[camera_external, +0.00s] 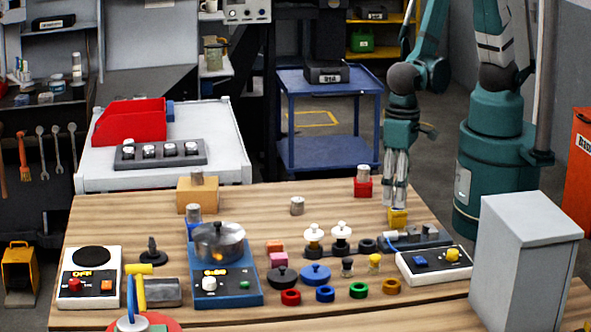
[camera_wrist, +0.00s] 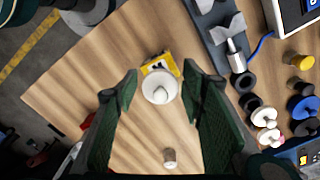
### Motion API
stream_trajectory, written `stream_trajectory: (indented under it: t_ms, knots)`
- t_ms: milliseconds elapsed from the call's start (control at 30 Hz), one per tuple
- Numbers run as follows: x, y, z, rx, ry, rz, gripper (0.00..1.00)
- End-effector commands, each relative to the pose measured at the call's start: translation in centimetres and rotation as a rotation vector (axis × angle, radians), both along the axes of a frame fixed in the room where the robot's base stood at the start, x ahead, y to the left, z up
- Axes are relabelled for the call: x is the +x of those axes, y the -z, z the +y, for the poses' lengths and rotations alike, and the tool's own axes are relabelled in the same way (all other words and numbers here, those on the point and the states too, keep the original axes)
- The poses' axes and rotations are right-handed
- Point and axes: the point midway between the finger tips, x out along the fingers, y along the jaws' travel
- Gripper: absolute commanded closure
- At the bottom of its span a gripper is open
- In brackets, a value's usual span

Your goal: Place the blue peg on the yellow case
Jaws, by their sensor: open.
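The yellow case (camera_external: 399,219) stands near the far right of the wooden table, under my gripper (camera_external: 396,205). In the wrist view the yellow case (camera_wrist: 154,66) has a dark mark and lies between my open fingers (camera_wrist: 160,85). A pale round-topped cylinder (camera_wrist: 160,90) overlaps the case there, with clear gaps to both fingers; I cannot tell whether it rests on the case. No plainly blue peg shows; the cylinder looks grey-white. At the left, a blue block (camera_external: 191,226) has a metal cylinder (camera_external: 194,211) on top.
A loose metal cylinder (camera_external: 297,206) stands mid-table, left of a red block (camera_external: 363,188) bearing another cylinder. A grey fixture (camera_external: 420,237) and a control box (camera_external: 434,264) are close to the case. A grey cabinet (camera_external: 522,260) stands at right.

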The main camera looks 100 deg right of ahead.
Motion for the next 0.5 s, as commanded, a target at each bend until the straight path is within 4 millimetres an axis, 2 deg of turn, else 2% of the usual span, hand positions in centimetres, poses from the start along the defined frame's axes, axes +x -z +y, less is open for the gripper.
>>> stream_trajectory:
  t_ms: [267, 500]
  knots:
    - [0.0, -0.3, 0.0, 0.000, 0.000, 0.000, 0.60]
    - [0.0, -1.4, 0.0, 0.000, 0.000, 0.000, 0.60]
